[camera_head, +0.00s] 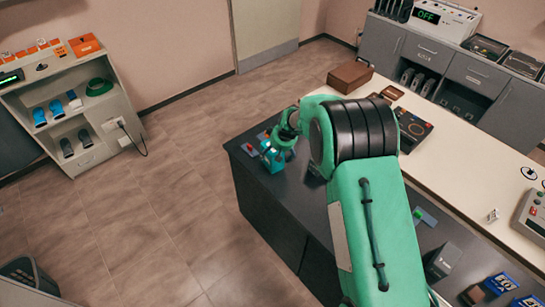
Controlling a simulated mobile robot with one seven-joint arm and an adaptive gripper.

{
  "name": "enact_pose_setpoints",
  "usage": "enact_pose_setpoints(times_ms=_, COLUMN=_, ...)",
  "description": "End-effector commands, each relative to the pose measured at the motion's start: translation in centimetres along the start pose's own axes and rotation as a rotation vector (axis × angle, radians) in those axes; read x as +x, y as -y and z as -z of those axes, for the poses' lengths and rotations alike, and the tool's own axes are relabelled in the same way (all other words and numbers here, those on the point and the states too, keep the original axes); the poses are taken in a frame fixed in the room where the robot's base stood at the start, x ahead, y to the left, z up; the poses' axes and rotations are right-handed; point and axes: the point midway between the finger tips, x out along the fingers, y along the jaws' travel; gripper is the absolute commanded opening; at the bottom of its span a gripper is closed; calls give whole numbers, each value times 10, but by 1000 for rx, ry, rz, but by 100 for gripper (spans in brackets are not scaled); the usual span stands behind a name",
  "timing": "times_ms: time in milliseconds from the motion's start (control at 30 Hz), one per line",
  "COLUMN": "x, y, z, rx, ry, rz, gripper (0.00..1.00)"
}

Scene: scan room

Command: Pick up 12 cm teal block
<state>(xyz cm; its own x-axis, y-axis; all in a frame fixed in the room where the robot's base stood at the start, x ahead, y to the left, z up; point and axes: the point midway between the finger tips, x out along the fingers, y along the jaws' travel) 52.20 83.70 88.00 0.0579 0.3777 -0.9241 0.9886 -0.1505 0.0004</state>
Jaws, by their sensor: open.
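My gripper (274,157) is at the far left end of the dark counter (240,172), low over its top. The jaws are open. A small teal patch shows at the fingers, but it is too small and too close in colour to my arm to tell whether it is the teal block or part of the gripper. I cannot make out the block clearly anywhere else. My green arm hides much of the middle of the counter.
Small red and blue items (248,150) lie on the counter just left of my gripper. A brown box (350,76) and a dark device (413,128) stand on the pale raised top (455,150). Blue boxes (500,284) are at the lower right.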

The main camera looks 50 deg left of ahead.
Motion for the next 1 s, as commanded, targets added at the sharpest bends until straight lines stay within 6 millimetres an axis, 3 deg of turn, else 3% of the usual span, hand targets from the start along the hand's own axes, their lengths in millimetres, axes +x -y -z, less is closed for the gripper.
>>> enact_pose_setpoints(times_ms=633, x=2, y=0, z=0, rx=0, ry=0, rz=0, gripper=93)
enact_pose_setpoints(times_ms=1000, x=2, y=0, z=0, rx=0, ry=0, rz=0, gripper=19)
